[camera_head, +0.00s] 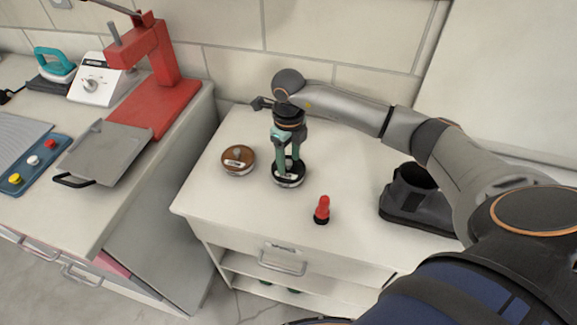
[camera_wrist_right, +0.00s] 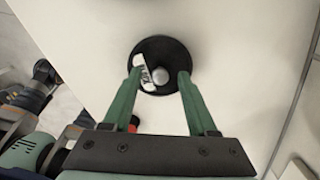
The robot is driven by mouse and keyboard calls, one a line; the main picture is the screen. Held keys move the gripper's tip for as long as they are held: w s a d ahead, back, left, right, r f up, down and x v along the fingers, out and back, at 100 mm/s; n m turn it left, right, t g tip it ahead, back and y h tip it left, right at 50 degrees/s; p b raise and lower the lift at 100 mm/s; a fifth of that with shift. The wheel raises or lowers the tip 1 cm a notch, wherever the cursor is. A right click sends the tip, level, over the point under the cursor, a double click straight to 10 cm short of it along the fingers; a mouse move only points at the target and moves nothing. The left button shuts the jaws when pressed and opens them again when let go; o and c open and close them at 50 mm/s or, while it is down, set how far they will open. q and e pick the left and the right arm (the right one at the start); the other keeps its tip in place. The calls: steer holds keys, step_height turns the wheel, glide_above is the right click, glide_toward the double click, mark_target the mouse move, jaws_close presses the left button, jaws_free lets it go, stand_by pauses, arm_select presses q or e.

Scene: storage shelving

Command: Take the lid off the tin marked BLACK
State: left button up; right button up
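The tin with the black lid (camera_head: 289,179) stands on the white cabinet top. My right gripper (camera_head: 288,161) points down over this tin. In the right wrist view the green fingers of my right gripper (camera_wrist_right: 160,73) are apart, one on each side of the knob, with a gap to it.
A brown-lidded tin (camera_head: 238,160) stands just left of the black one. A red bottle-like object (camera_head: 322,209) stands to the front right, and a black boot-like object (camera_head: 413,200) at the right. A red press (camera_head: 160,75) stands on the left bench.

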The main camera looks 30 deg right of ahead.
jaws_close()
steer(key=shift+r, duration=0.1)
stand_by(0.5)
